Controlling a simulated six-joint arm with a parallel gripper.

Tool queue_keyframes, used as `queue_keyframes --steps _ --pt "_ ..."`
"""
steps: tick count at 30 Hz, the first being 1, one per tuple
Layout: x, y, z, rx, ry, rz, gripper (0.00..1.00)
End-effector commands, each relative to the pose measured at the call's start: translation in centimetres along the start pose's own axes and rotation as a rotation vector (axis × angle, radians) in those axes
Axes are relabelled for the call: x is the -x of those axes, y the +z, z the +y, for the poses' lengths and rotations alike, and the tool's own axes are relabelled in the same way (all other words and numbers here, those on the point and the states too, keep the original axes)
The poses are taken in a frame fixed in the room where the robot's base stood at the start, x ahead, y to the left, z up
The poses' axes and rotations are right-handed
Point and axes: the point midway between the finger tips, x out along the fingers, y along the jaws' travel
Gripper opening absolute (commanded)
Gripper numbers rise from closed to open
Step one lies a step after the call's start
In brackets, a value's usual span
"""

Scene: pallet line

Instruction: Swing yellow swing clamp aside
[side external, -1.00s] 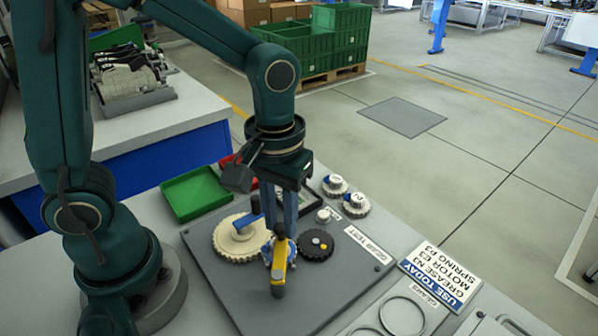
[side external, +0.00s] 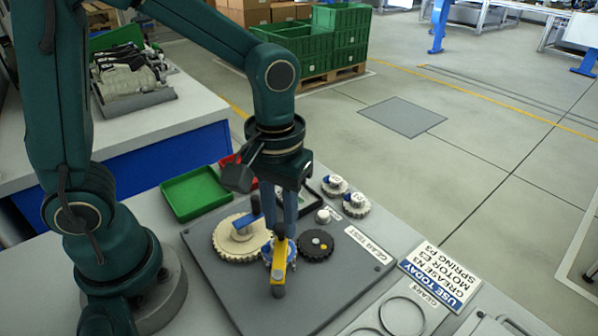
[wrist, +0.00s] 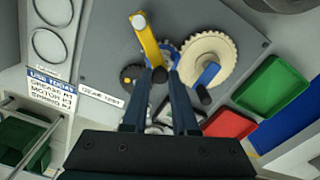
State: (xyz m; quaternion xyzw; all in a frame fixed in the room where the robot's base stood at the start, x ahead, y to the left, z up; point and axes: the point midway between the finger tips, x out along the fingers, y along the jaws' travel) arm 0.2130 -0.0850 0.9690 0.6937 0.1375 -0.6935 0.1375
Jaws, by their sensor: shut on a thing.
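The yellow swing clamp (side external: 290,256) is a short yellow bar lying over the small blue-and-white gear (side external: 267,252) on the grey gear plate. Its pivot post is at the near end in the side view. It also shows in the wrist view (wrist: 149,42), with a dark knob (wrist: 159,75) at the end by my fingers. My gripper (side external: 281,232) points down and is shut on that knob end, one finger on each side of it in the wrist view (wrist: 160,77). The fingers partly hide the knob in the side view.
A blue clamp (side external: 246,221) with a dark knob lies over the large cream gear (side external: 228,243). A black gear (side external: 316,246) sits right of the yellow clamp. A green tray (side external: 190,194) and a red tray (wrist: 229,126) lie behind the plate (side external: 335,290). The plate's front is clear.

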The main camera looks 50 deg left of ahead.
Motion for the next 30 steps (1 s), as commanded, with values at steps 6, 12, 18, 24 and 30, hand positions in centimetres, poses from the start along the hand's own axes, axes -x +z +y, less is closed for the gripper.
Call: queue_keyframes --steps 6,12,18,24,30 --pt "0.1 0.0 0.0 -0.001 0.002 0.001 0.00" --pt "0.1 0.0 0.0 0.000 0.002 0.001 0.00" --pt "0.1 -0.1 0.1 -0.010 0.002 0.001 0.00" --pt "0.1 -0.2 0.5 -0.073 0.002 0.001 0.00" --pt "0.1 -0.5 1.4 -0.211 0.002 0.001 0.00"
